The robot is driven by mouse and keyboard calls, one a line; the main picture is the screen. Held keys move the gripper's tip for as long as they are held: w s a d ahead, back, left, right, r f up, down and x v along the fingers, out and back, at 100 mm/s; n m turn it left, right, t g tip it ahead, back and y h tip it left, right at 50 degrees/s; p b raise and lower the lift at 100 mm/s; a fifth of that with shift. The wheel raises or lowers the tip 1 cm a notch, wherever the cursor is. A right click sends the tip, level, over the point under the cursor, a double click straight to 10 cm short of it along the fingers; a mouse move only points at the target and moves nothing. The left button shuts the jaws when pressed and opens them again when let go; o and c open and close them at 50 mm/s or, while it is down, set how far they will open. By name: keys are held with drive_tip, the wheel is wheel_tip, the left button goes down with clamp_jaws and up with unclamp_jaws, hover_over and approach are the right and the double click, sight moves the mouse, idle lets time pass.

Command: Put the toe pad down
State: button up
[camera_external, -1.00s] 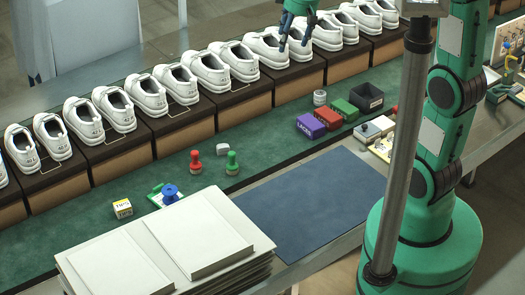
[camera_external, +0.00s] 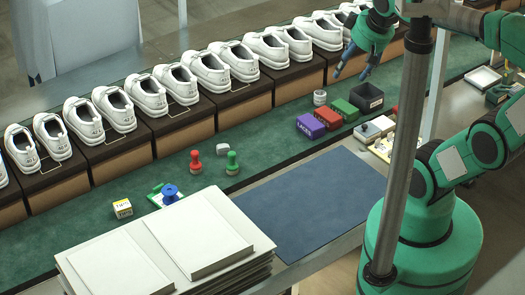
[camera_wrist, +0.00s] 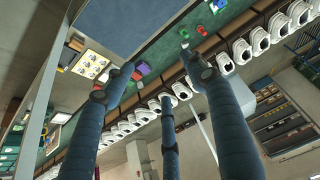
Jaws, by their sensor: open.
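My gripper (camera_external: 351,76) is open, its fingers pointing down in the air near the shoe row and the black bin (camera_external: 366,98). No object shows between its fingers. In the wrist view my gripper (camera_wrist: 158,66) has its fingers spread apart. I cannot tell for sure which object is the toe pad. A small grey-white block (camera_external: 222,149) lies on the green mat (camera_external: 265,135) behind the red and green stamps. A small whitish round piece (camera_external: 320,97) stands on the mat to the left of the black bin.
White shoes (camera_external: 207,66) stand on dark boxes along the back. Purple (camera_external: 310,126), red (camera_external: 328,117) and green (camera_external: 345,110) blocks sit by the bin. A red stamp (camera_external: 195,162), a green stamp (camera_external: 232,163) and a blue knob (camera_external: 170,193) stand further left. The blue-grey sheet (camera_external: 318,200) is clear.

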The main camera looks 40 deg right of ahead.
drive_tip(key=shift+s+f, duration=0.25)
drive_tip(key=shift+s, duration=0.3)
drive_tip(key=shift+s+f, duration=0.2)
drive_tip(key=shift+s, duration=0.35)
drive_tip(key=shift+f, duration=0.1)
wheel_tip(320, 180, down, 4)
drive_tip(key=b, duration=0.4)
drive_tip(key=shift+f+b, duration=0.25)
drive_tip(key=shift+b, duration=0.15)
